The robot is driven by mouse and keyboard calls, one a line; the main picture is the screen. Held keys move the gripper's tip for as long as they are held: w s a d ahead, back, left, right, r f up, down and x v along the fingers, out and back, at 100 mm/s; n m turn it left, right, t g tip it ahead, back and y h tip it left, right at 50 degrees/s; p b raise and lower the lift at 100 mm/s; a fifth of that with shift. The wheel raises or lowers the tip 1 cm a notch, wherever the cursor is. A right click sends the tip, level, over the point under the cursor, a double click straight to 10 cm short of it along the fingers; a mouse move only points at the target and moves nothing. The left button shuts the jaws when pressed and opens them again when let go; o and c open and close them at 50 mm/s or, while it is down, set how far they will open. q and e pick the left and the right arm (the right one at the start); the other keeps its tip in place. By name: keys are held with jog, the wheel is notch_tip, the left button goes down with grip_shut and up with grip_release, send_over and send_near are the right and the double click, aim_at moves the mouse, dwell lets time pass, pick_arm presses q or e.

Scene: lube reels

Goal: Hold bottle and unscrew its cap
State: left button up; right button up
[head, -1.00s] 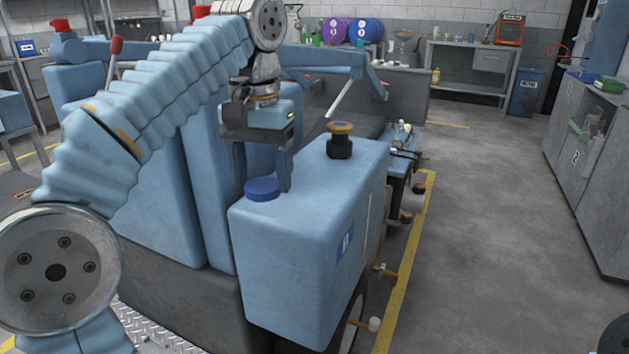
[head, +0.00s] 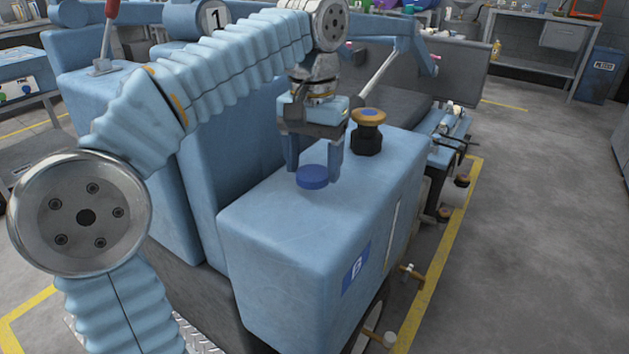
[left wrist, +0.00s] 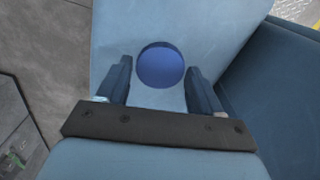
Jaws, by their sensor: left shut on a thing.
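No separate bottle can be made out. My left gripper (head: 314,172) points down from above, shut on the cap with one finger at each side. In the left wrist view the cap (left wrist: 161,65) shows between and beyond the two dark fingers (left wrist: 160,80). The cap's threads and the neck under it are hidden. My right gripper is not in view.
A black knob with an orange-rimmed top (head: 368,132) stands on the same container, behind and right of the cap. Brass taps (head: 411,272) stick out low on its right side. Floor right of the yellow line (head: 440,260) is clear.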

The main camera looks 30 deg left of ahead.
aim_at(313, 173)
pick_arm(q)
jog(key=shift+f, duration=2.05)
jog(key=shift+s+f, duration=0.1)
jog(key=o, duration=1.2)
